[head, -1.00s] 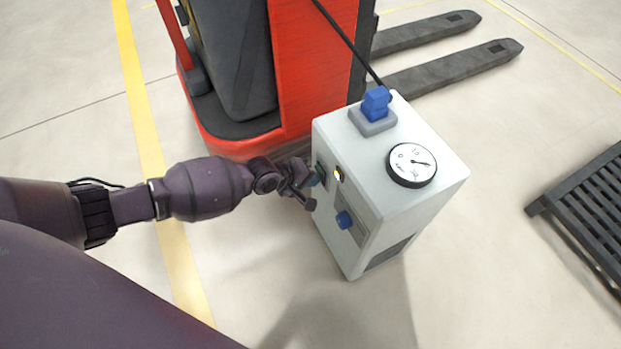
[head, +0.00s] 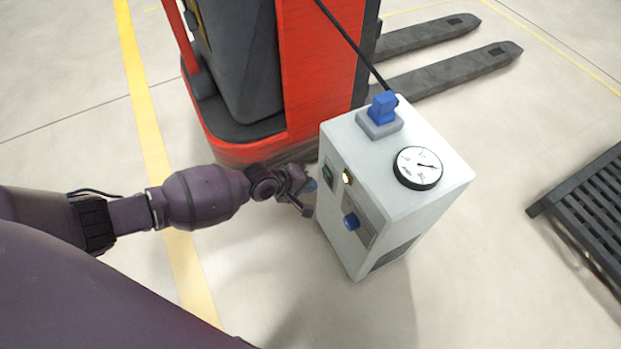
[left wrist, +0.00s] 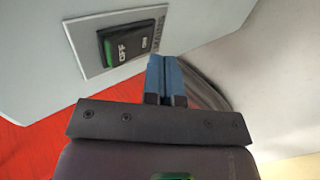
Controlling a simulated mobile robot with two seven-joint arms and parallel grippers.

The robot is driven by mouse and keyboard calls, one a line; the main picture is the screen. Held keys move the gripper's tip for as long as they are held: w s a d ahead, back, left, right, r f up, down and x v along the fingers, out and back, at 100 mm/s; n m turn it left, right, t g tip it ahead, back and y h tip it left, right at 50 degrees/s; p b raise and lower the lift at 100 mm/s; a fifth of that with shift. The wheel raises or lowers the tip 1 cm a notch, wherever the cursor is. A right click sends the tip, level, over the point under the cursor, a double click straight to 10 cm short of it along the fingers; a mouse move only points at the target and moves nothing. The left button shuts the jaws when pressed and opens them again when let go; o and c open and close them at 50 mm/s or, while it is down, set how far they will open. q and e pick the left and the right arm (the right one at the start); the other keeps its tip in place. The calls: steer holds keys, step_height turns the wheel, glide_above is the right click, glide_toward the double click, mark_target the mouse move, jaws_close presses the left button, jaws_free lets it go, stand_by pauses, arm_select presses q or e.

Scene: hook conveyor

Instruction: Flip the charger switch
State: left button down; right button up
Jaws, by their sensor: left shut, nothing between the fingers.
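The charger is a pale grey-white box (head: 400,215) standing on the floor right of my left arm. Its switch (head: 328,175) is a small green and dark rocker on the side facing my arm. In the left wrist view the switch (left wrist: 130,40) shows a black rocker with OFF and ON lettering and green at its edges, in a grey plate. My left gripper (head: 307,193) is shut and empty, just left of that face, with a small gap. Its blue fingers (left wrist: 166,80) lie together beside the switch plate, apart from the rocker.
The charger carries a lit amber lamp (head: 347,177), a blue knob (head: 351,222), a round gauge (head: 418,168) and a blue plug (head: 382,108) with a black cable. A red forklift (head: 318,70) stands close behind. A dark slatted pallet (head: 590,205) lies right; floor in front is clear.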

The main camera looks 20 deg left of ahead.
arm_select(q)
steer(key=s+a+r+p, duration=0.2)
steer(key=s+a+r, duration=0.2)
steer(key=s+a, duration=0.2)
steer(key=shift+s+p, duration=0.4)
steer(key=shift+s, duration=0.55)
arm_select(e)
steer(key=shift+s+d+m+g, duration=0.15)
steer(key=shift+s+m+g, duration=0.15)
steer(key=shift+s+m, duration=0.35)
steer(key=shift+w+n, duration=0.1)
steer(key=shift+n, duration=0.15)
arm_select(q)
steer(key=shift+a, duration=0.1)
arm_select(e)
steer(key=shift+r, duration=0.1)
